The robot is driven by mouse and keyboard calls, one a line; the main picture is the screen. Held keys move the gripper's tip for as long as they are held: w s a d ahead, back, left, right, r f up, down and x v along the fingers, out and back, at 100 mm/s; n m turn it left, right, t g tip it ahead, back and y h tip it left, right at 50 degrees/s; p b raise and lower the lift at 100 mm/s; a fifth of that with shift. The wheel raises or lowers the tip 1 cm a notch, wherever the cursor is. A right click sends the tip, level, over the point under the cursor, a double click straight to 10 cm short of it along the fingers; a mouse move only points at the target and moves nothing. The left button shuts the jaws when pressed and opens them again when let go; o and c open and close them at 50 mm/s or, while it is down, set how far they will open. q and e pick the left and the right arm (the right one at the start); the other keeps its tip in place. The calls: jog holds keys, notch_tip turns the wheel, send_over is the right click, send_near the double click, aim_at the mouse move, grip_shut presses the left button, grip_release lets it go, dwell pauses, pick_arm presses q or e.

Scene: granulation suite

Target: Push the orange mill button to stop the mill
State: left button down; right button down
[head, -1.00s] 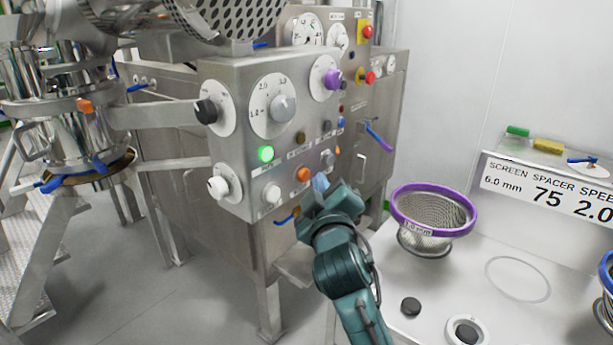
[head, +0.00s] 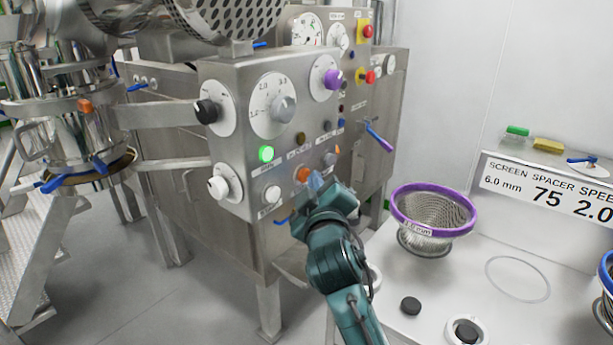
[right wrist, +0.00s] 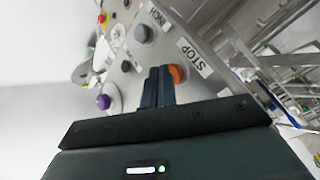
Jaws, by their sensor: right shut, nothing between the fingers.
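The orange mill button (head: 302,174) sits low on the front of the grey metal control panel (head: 240,85). My right gripper (head: 314,180) is shut and empty, with its fingertips right beside the button on its right in the head view. In the right wrist view the shut fingers (right wrist: 158,78) overlap the left edge of the orange button (right wrist: 177,74), next to a "STOP" label (right wrist: 195,58). I cannot tell whether the fingertips touch it. A green button (head: 266,154) up and left of it is lit. My left gripper is not in view.
Black (head: 207,111) and white (head: 218,187) knobs and several small buttons share the panel. A red emergency button (head: 367,31) is higher up. A purple-rimmed mesh screen (head: 434,209) stands on the white bench at right. A blue-handled lever (head: 378,137) juts out behind my gripper.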

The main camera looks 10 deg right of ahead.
jog(key=shift+w+a, duration=0.25)
jog(key=shift+w, duration=0.05)
dwell(0.5)
jog(key=shift+s+d, duration=0.1)
jog(key=shift+s, duration=0.05)
jog(key=shift+s+d+f+p, duration=0.1)
jog(key=shift+s+d+p, duration=0.35)
jog(key=shift+s, duration=0.15)
jog(key=s+d+p, duration=0.1)
jog(key=s, duration=0.1)
jog(key=s+d+p, duration=0.1)
jog(key=s+d, duration=0.1)
dwell(0.6)
dwell(0.4)
